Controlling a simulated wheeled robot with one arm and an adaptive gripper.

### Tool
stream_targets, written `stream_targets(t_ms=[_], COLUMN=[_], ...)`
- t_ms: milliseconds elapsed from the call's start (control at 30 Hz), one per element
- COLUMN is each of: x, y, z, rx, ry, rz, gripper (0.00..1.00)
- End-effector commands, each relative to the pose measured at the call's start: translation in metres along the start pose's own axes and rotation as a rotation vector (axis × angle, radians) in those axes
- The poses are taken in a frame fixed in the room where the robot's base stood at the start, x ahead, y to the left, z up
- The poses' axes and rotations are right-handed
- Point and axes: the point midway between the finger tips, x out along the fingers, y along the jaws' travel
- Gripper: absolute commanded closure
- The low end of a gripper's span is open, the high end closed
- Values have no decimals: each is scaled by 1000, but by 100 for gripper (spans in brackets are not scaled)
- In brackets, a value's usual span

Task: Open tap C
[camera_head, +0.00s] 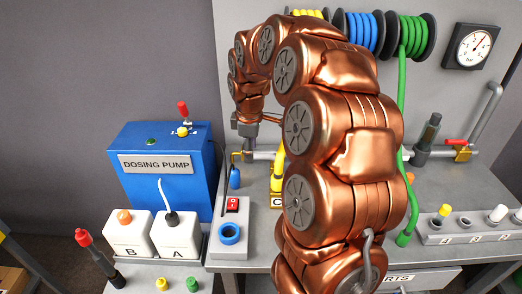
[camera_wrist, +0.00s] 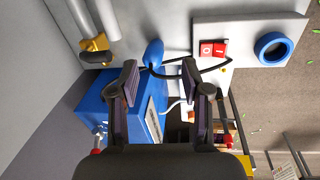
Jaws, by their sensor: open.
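A plate with the letter C (camera_head: 277,202) sits on the bench beside my arm, at the foot of a yellow part (camera_head: 278,172). My arm covers much of this area, so I cannot tell which tap the plate marks. A brass fitting also shows at upper left in the wrist view (camera_wrist: 95,46).
The blue dosing pump (camera_head: 165,165) stands left, with white canisters A (camera_head: 177,236) and B (camera_head: 127,236) before it. A red switch (camera_head: 232,205) and blue ring (camera_head: 229,233) are near. A red-handled tap (camera_head: 455,142) and green hose (camera_head: 402,120) are right of my arm.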

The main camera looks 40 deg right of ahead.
Motion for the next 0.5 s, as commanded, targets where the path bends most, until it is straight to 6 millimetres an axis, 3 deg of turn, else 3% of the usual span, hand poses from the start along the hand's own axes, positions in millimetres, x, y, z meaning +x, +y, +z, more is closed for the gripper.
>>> stream_targets(t_ms=[100,200,500], x=[6,10,21], y=[36,54,68], z=[11,19,25], rx=[-50,-84,-110], ry=[-4,-10,-15], rz=[26,41,53], gripper=[53,53,53])
